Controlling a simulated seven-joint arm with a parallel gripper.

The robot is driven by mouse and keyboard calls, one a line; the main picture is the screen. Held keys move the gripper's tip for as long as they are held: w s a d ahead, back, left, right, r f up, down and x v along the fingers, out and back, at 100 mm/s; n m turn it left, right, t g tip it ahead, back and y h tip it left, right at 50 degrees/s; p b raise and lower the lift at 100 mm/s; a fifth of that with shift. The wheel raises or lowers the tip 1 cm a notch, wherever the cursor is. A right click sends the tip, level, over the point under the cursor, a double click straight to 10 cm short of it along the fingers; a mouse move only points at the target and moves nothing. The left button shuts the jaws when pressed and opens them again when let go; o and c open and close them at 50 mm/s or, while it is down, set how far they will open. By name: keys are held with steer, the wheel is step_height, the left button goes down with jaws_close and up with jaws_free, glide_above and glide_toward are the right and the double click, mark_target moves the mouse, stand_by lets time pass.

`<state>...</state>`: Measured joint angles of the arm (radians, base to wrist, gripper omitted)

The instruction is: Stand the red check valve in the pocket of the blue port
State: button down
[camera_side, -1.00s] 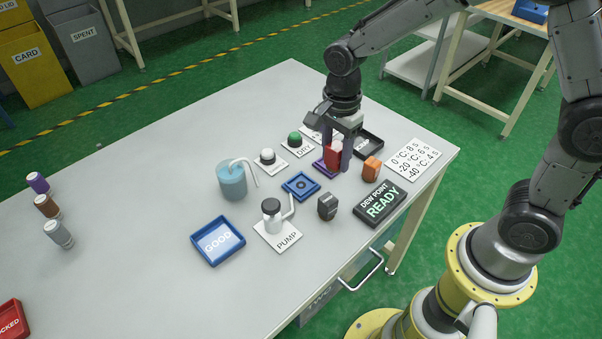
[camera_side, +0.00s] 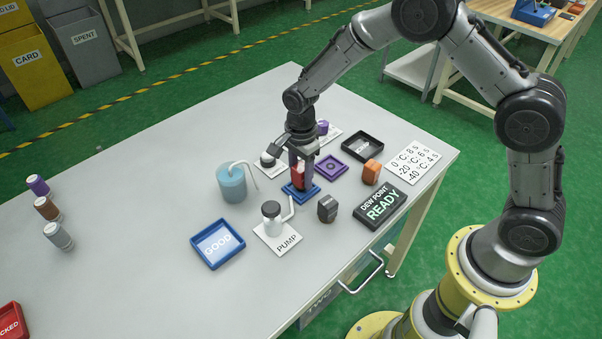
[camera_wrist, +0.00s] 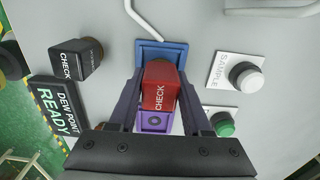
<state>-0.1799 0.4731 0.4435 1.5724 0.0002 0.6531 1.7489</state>
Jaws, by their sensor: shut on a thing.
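The red check valve (camera_wrist: 159,92) is upright between the fingers of my gripper (camera_wrist: 155,105), which is shut on it; the word CHECK shows on its side in the wrist view. In the side view the red valve (camera_side: 297,177) is partly hidden by a finger and my gripper (camera_side: 301,172) is directly over the blue port (camera_side: 291,193). The blue port also shows in the wrist view (camera_wrist: 176,50), partly covered by the valve. I cannot tell whether the valve's foot is in the pocket or just above it.
The purple port (camera_side: 331,168) is empty beside the gripper. The DEW POINT sign (camera_side: 380,203) reads READY.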

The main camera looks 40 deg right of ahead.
mark_target(302, 167)
steer(key=shift+f, duration=0.6)
steer(key=shift+c, duration=1.7)
jaws_free()
steer(key=shift+r, duration=0.1)
step_height(302, 167, up, 13)
steer(key=shift+r, duration=0.15)
steer(key=s+d+r+n+t, duration=0.2)
steer(key=s+d+r+n, duration=0.1)
steer(key=s+r+n, duration=0.5)
steer(key=s+d+r+n+t, duration=0.25)
steer(key=s+r, duration=0.35)
steer(key=s, duration=0.4)
steer(key=s+d+f+n+t, duration=0.1)
steer(key=s+d+n, duration=0.1)
steer(key=s+n, duration=0.5)
steer(key=shift+s+d, duration=0.25)
steer(key=shift+s, duration=1.05)
